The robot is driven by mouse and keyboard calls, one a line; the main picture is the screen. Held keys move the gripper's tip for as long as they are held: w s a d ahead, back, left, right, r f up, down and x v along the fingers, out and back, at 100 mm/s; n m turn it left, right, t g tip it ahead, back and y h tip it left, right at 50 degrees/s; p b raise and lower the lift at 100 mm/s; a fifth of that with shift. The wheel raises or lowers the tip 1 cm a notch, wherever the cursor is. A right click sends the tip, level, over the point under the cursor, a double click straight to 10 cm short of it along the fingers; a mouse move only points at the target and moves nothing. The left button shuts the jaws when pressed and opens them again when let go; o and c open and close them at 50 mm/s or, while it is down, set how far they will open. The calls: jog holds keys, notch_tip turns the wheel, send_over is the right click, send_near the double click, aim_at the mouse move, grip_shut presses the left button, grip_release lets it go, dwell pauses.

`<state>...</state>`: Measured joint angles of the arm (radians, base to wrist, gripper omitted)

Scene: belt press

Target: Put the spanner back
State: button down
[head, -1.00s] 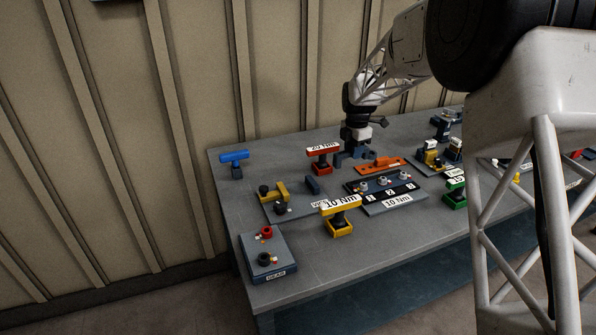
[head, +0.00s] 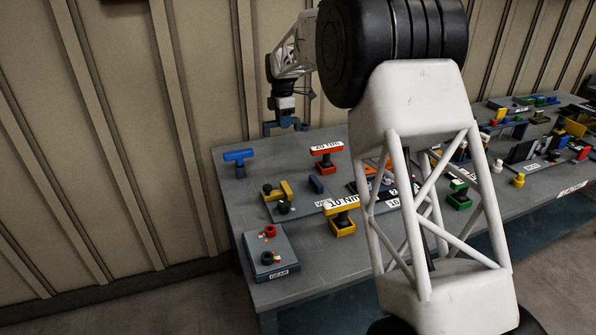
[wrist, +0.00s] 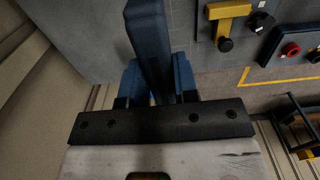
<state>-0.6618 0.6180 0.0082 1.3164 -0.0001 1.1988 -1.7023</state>
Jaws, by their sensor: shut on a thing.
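My gripper (head: 284,126) is over the back left edge of the bench, right of the blue T-handled tool (head: 238,156). In the wrist view its blue fingers (wrist: 157,88) are shut on a long dark blue bar (wrist: 148,35), which runs up out of the picture. I cannot tell its far end or whether it is the spanner. More T-handled tools stand on the bench: a red one labelled 20 Nm (head: 327,150), a yellow one labelled 10 Nm (head: 342,204) and a green one (head: 459,195), partly hidden by my arm.
A plate with a yellow lever (head: 286,189) and black knobs lies below the gripper, with a dark blue block (head: 316,184) to its right. A GEAR box (head: 268,257) sits at the front left. The wall is close behind the bench (head: 225,193). My arm hides the bench middle.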

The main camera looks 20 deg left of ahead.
jog(key=shift+s+a+r, duration=0.15)
jog(key=shift+a, duration=0.4)
jog(key=shift+s+a+r, duration=0.1)
jog(key=shift+s+a, duration=0.05)
jog(key=shift+a, duration=0.4)
jog(key=shift+f, duration=0.1)
notch_tip(320, 180, down, 13)
jog(key=shift+f, duration=2.25)
jog(key=shift+f, duration=0.1)
jog(key=c, duration=0.9)
grip_release()
jog(key=shift+f, duration=0.1)
